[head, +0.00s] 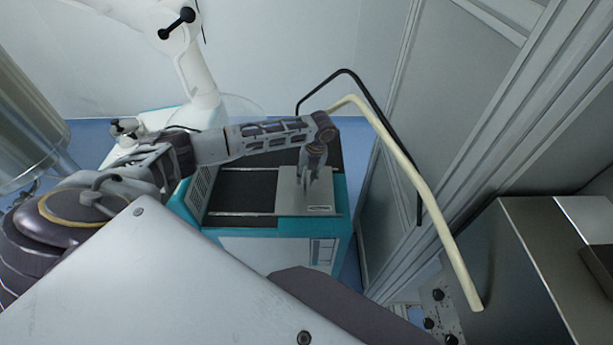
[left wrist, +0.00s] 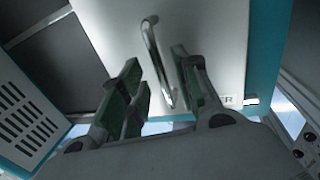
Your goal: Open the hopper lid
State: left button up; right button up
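The hopper lid (head: 290,198) is a light grey panel lying flat on top of a teal and white machine. It fills the middle of the left wrist view (left wrist: 215,35). A chrome bar handle (left wrist: 157,58) stands on it. My left gripper (head: 314,178) reaches down over the lid from above. In the left wrist view its two green-padded fingers (left wrist: 160,88) are apart, one on each side of the handle, with visible gaps. The fingertips are small in the head view, and part of the lid is hidden behind them. My right gripper is not in view.
A dark recessed strip (head: 240,190) and a slotted teal-edged vent panel (left wrist: 28,105) lie left of the lid. A cream curved rail (head: 428,195) and a black rail (head: 345,72) stand to the right. A steel box (head: 520,260) is at the lower right.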

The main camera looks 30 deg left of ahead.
pick_arm(q)
jog(key=shift+f, duration=0.15)
jog(key=c, duration=0.7)
grip_shut()
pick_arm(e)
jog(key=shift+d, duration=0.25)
pick_arm(q)
jog(key=shift+a, duration=0.1)
